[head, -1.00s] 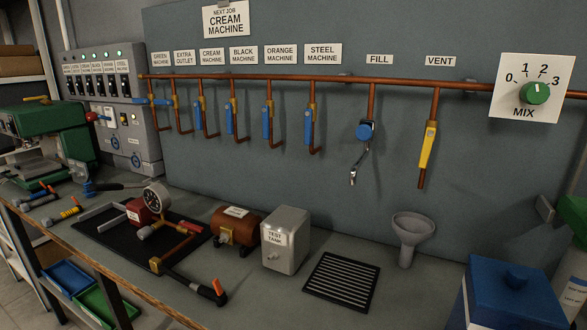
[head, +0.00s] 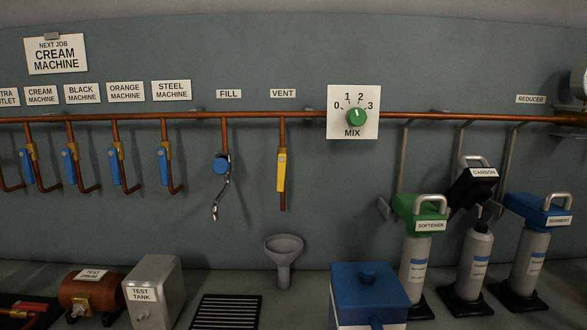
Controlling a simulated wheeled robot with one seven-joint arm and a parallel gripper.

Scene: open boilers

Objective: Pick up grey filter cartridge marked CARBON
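The grey filter cartridge (head: 475,257) under the CARBON sign stands in a black base (head: 466,302) at the right in the head view. Its body carries a small blue and white label, too small to read, and its narrow neck shows at the top. Above it is a tilted black head (head: 470,190) with a metal handle and a white CARBON plate. The head seems apart from the cartridge's neck. My gripper is not in view.
A green-headed SOFTENER cartridge (head: 413,260) stands close on the left and a blue-headed SEDIMENT cartridge (head: 531,255) close on the right. A blue lidded box (head: 368,290) is in front at left.

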